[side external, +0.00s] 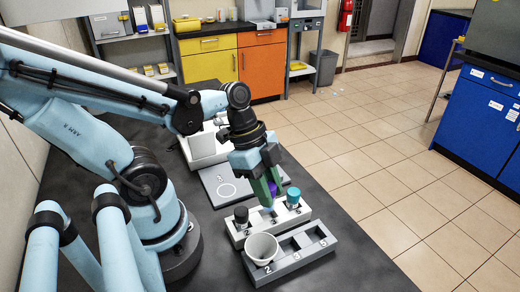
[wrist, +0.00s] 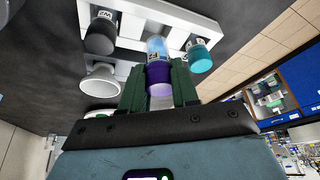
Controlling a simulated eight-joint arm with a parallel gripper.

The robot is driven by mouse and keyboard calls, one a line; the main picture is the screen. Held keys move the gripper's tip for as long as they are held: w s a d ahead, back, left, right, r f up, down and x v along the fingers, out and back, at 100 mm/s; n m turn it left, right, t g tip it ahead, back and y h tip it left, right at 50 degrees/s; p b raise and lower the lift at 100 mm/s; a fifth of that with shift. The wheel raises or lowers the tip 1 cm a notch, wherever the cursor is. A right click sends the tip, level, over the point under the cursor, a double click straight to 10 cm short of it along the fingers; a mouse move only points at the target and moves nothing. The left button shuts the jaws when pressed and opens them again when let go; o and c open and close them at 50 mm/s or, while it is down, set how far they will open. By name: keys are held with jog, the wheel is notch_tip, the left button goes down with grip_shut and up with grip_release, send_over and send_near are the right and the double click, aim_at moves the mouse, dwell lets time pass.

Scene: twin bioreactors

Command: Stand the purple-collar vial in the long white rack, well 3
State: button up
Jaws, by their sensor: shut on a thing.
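My gripper (side external: 268,198) is shut on the purple-collar vial (side external: 272,187), with a green finger on either side of its collar. In the wrist view the vial (wrist: 157,72) points its pale blue end toward the long white rack (wrist: 130,7). In the side view it is over the middle of the white rack (side external: 262,228), between a black-collar vial (side external: 241,214) and a teal-collar vial (side external: 293,197), both standing in the rack. The fingers hide the vial's lower end there, so I cannot tell whether it is inside a well or just above it.
A grey rack (side external: 298,264) with open wells lies in front of the white rack, with a white cup (side external: 262,247) at its left end. A grey plate with a white circle (side external: 227,190) lies behind. The dark bench's right edge is close by.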

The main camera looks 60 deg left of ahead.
aim_at(270, 210)
jog(key=shift+f, duration=2)
jog(key=shift+f, duration=0.15)
jog(key=o, duration=1)
jog(key=shift+v, duration=6.1)
jog(key=shift+w+d+f+n+t+y, duration=0.15)
jog(key=shift+w+n+t+y, duration=0.6)
jog(key=shift+w+n, duration=1)
jog(key=shift+w+d+f+n+t+y, duration=0.15)
jog(key=shift+w+n+t+y, duration=0.35)
jog(key=shift+w+n+t, duration=1.15)
jog(key=shift+w+d+f+n+t+y, duration=0.15)
jog(key=shift+w+n+y, duration=0.75)
jog(key=shift+n, duration=1.6)
jog(key=shift+w+r+h, duration=0.1)
jog(key=shift+w+h, duration=0.15)
